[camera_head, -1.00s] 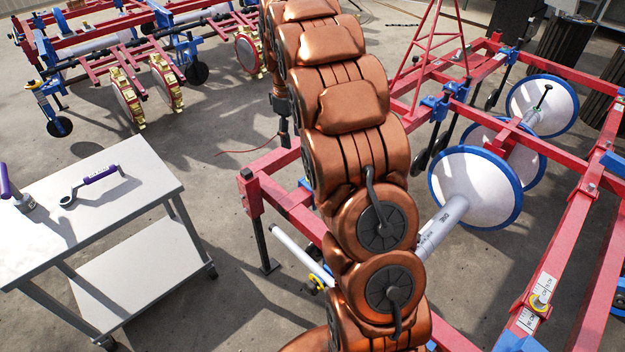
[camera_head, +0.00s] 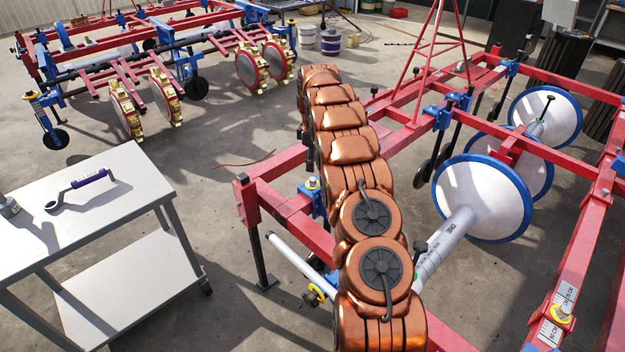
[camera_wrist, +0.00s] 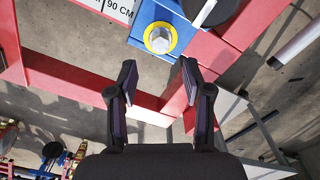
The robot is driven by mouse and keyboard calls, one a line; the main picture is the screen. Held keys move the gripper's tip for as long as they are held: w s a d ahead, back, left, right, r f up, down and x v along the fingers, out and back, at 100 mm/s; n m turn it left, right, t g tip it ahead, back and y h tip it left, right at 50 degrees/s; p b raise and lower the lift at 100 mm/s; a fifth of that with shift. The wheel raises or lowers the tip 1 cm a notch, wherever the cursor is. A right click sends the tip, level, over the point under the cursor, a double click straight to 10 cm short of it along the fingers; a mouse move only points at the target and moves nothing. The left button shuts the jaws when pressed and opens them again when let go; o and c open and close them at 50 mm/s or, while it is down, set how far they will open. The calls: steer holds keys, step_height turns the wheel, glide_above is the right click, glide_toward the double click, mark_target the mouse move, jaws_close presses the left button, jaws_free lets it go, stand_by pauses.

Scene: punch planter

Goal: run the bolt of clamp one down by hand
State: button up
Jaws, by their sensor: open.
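In the wrist view a silver hex bolt (camera_wrist: 160,38) with a yellow ring under it sits on a blue clamp (camera_wrist: 148,17) on the red frame. My gripper (camera_wrist: 158,70) is open and empty. Its two dark fingers stand apart just below the bolt in the picture, not around it. In the head view a blue clamp (camera_head: 306,201) with a bolt (camera_head: 313,183) shows on the near red beam, beside my copper arm. My fingers cannot be made out there. I cannot tell how far down the bolt sits.
A white scale marked 90 CM (camera_wrist: 118,8) lies beside the clamp. A grey cart (camera_head: 120,215) with a purple-handled wrench (camera_head: 85,185) stands at the left. White discs with blue rims (camera_head: 484,198) stand on the right.

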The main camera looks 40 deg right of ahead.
mark_target(313, 179)
step_height(313, 179, down, 7)
steer(key=shift+f, duration=0.1)
stand_by(0.3)
jaws_close()
stand_by(0.4)
